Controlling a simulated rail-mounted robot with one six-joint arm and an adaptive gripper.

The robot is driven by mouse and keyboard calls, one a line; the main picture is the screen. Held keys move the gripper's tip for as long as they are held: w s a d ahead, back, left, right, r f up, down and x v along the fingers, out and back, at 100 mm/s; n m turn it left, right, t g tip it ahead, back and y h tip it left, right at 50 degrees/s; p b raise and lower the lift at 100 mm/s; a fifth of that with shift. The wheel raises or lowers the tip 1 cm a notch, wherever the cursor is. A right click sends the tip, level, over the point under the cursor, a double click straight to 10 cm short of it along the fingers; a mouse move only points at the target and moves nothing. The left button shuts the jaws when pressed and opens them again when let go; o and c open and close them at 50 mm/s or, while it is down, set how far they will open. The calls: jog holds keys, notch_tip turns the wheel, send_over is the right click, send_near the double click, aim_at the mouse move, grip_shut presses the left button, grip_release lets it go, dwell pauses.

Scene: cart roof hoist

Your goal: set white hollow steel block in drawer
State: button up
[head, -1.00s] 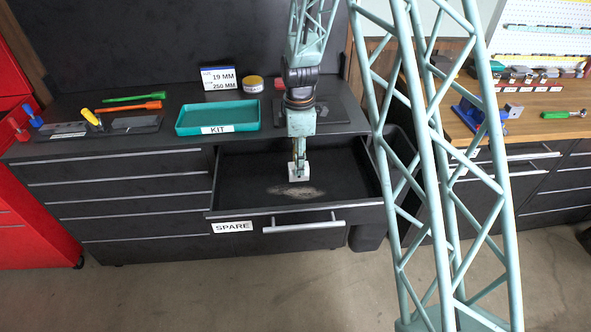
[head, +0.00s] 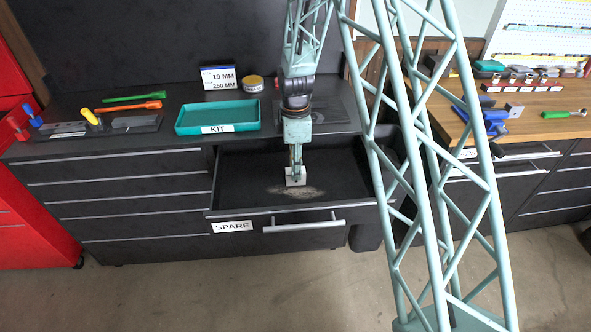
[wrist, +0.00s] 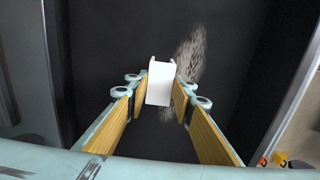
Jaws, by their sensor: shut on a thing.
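The white hollow steel block (wrist: 160,84) is held between the yellow-padded fingers of my gripper (wrist: 160,97) in the wrist view. In the head view the block (head: 296,177) is at the tip of my gripper (head: 296,170), which points down inside the open drawer. The drawer (head: 235,216) is pulled out from the dark cabinet and carries a SPARE label. Its dark floor shows a pale scuffed patch. The block is over the floor near that patch; I cannot tell whether it touches the floor.
Tools (head: 130,105) lie at the left. The drawer's left and right parts are clear. A wooden bench (head: 540,110) is at the right.

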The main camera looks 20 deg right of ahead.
jog(key=shift+f, duration=0.25)
jog(key=o, duration=1)
jog(key=shift+r, duration=0.15)
jog(key=shift+r+p, duration=0.45)
jog(key=shift+r, duration=5.55)
